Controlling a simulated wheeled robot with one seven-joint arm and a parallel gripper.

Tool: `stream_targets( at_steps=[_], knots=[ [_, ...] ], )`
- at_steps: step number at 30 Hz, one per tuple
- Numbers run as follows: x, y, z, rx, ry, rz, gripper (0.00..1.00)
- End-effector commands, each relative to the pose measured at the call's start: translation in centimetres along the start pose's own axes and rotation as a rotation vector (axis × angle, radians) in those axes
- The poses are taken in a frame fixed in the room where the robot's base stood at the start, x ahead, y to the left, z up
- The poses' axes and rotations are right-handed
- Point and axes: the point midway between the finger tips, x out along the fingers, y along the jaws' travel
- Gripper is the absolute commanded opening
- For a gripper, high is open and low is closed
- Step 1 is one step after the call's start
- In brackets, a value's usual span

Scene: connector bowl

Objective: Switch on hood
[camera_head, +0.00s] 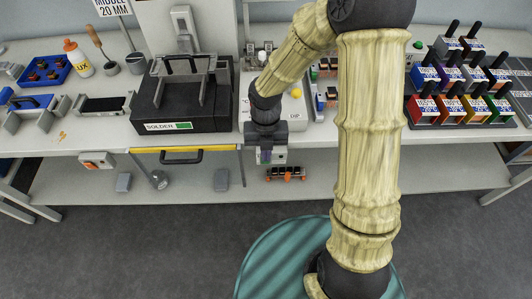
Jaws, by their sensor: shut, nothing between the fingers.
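I cannot tell for certain which thing is the hood. A black unit labelled SOLDER (150,122) stands on the bench, with a grey metal frame (181,82) on top. Behind it rises a tall pale panel (155,20) with a light grey fitting (184,30) on its front. A small light box with a red-orange part (97,160) is at the bench's front edge, left of the yellow bar. My gripper (265,153) points down at the bench's front edge, right of the black unit. It is shut and empty. A small pale box (279,155) is partly hidden behind it.
A yellow bar with a black handle (183,157) runs along the front edge. The lower shelf (400,177) holds a few small items. Rows of coloured labelled bins (462,106) stand at right, a blue tray (44,72) at left. My arm hides the middle bench.

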Motion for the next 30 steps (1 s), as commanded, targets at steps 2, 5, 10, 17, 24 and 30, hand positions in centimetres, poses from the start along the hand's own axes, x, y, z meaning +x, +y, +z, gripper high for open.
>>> stream_targets(
  at_steps=[2,5,10,17,24,30],
  knots=[
    [1.4,0.0,-0.1,-0.001,0.003,-0.001,0.0],
    [3.1,0.0,-0.1,-0.001,0.005,-0.002,0.0],
    [6.1,0.0,-0.1,-0.001,0.004,-0.002,0.0],
    [8.3,0.0,1.0,0.003,-0.003,0.0,0.0],
    [7.5,0.0,3.5,0.003,0.0,0.0,0.0],
    [7.4,-0.1,3.8,0.001,0.001,0.0,0.0]
  ],
)
